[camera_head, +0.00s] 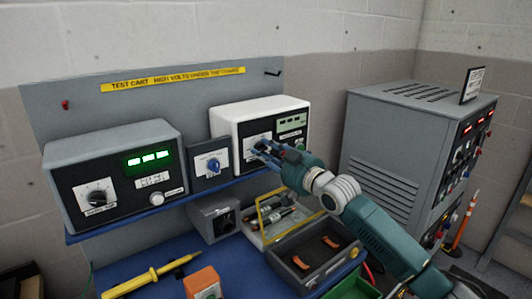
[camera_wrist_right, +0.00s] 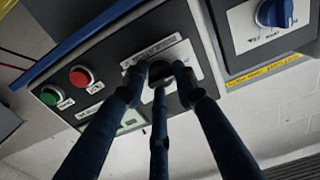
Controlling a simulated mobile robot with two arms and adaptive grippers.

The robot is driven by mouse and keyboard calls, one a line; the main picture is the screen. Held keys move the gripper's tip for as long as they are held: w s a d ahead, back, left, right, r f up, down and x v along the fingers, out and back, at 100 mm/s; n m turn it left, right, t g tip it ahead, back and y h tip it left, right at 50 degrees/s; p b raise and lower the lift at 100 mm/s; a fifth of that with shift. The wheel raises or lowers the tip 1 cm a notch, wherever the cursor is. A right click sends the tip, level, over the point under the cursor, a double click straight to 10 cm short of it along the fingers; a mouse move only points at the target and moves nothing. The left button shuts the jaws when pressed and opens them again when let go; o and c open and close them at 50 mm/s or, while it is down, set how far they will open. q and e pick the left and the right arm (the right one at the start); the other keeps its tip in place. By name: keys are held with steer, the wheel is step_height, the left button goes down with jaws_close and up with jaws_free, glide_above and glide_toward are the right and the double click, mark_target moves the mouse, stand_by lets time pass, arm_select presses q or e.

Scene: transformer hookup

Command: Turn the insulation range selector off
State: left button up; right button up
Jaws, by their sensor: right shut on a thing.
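The insulation tester, a white box (camera_head: 250,110) with a dark front panel, stands on the right part of the blue shelf. Its selector knob is mostly hidden by my right gripper (camera_head: 266,152) in the head view. In the right wrist view the black knob (camera_wrist_right: 160,94) sits on a pale labelled plate, with the fingers of my right gripper (camera_wrist_right: 160,76) closed around it. The knob's pointer and the range marks around it cannot be read. My left gripper is not in view.
A grey meter (camera_head: 118,150) with a green display and its own knob stands left on the shelf. A small panel with a blue switch (camera_head: 213,166) sits between the boxes. Red (camera_wrist_right: 79,77) and green (camera_wrist_right: 49,96) buttons lie near the selector. Below are a grey tray (camera_head: 287,272) and a yellow probe (camera_head: 140,283).

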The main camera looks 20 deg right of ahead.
steer(key=shift+a+f, duration=0.15)
steer(key=shift+f, duration=0.4)
steer(key=o, duration=1)
steer(key=shift+c, duration=0.2)
steer(key=shift+o, duration=0.8)
steer(key=shift+r, duration=0.25)
steer(key=v, duration=1.2)
